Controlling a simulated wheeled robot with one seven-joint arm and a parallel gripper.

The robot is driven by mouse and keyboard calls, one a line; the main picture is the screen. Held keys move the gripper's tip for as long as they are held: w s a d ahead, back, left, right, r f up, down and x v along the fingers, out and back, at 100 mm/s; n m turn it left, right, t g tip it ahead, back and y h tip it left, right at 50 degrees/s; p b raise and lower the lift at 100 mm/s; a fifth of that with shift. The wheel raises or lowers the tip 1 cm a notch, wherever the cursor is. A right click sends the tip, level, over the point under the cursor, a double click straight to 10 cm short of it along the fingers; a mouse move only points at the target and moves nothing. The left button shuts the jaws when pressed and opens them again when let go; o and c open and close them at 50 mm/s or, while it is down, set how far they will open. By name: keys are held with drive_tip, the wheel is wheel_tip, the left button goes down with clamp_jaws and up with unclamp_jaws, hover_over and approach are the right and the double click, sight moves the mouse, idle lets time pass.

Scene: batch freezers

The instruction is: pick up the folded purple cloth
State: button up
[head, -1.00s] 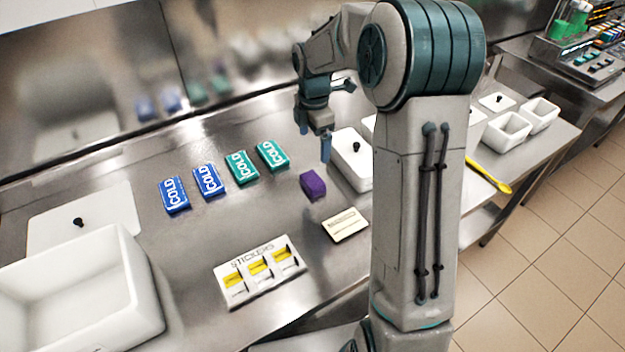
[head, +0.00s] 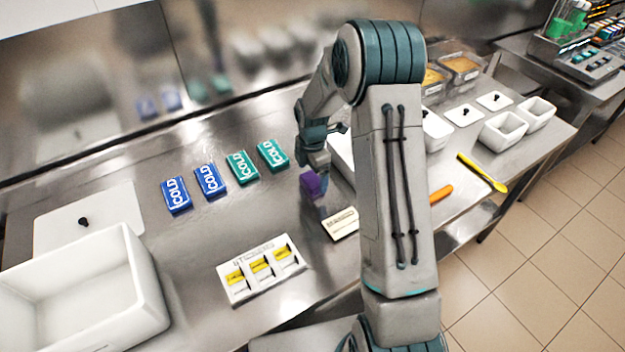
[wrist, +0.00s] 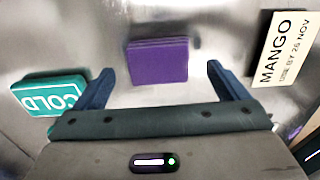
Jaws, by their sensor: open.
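The folded purple cloth (head: 309,183) lies on the steel counter, partly covered by my gripper in the head view. In the wrist view the purple cloth (wrist: 158,60) is a small layered block, just beyond the fingertips and centred between them. My gripper (wrist: 154,76) is open and empty, with one blue finger to each side of the cloth's line. In the head view my gripper (head: 322,180) is low beside the cloth. I cannot tell its exact height above the counter.
A green COLD pack (wrist: 50,95) lies left of the gripper, and a MANGO label card (wrist: 285,50) lies right. Blue COLD packs (head: 210,180), a sticker tray (head: 240,294) and a white tub (head: 150,290) share the counter. A white lidded container stands behind my arm.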

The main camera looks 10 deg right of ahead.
sight(313, 179)
drive_tip(key=shift+f, duration=1)
drive_tip(key=c, duration=1.1)
drive_tip(key=shift+o, duration=0.2)
drive_tip(key=shift+r, duration=0.1)
wheel_tip(313, 179, up, 10)
drive_tip(key=b, duration=0.2)
drive_tip(key=shift+o, duration=1.2)
drive_tip(key=shift+c, duration=0.8)
